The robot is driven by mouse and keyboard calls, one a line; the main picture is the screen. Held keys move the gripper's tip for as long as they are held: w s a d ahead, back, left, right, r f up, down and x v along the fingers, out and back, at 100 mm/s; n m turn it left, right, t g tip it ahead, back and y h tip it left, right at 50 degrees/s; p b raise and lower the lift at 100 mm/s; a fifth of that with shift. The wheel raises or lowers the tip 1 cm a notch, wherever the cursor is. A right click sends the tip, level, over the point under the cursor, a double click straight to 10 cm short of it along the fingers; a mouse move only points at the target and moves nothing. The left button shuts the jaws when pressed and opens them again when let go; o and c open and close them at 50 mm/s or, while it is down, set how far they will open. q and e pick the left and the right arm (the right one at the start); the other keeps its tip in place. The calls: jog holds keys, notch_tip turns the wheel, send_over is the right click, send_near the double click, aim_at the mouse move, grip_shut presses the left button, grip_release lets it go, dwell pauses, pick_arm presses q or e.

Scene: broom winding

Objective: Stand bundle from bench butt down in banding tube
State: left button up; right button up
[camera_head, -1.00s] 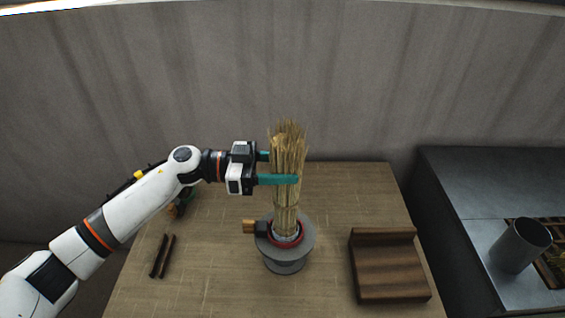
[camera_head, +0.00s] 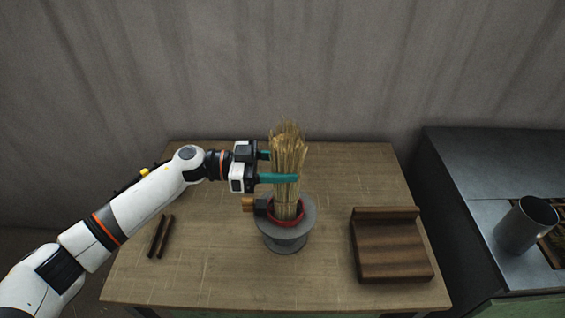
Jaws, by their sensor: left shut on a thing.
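The straw bundle (camera_head: 287,160) stands upright, its frayed ends up, with its lower end inside the red-ringed mouth of the grey banding tube (camera_head: 287,238). My left gripper (camera_head: 284,177) is shut on the bundle at about mid-height of the visible straw, its teal fingers on either side. The bundle's bottom end is hidden inside the tube, so I cannot tell whether it rests on the tube's floor. My right gripper is not in view.
The bench (camera_head: 210,270) also holds a stepped dark wooden block (camera_head: 390,250) on the right and two dark sticks (camera_head: 160,237) on the left. A wooden handle (camera_head: 249,204) sticks out left of the tube. A metal cup (camera_head: 525,224) stands on the dark counter (camera_head: 490,170).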

pick_arm(q)
jog(key=o, duration=1.1)
jog(key=shift+c, duration=0.2)
jog(key=shift+f, duration=0.1)
jog(key=a+b, duration=0.2)
jog(key=a, duration=1)
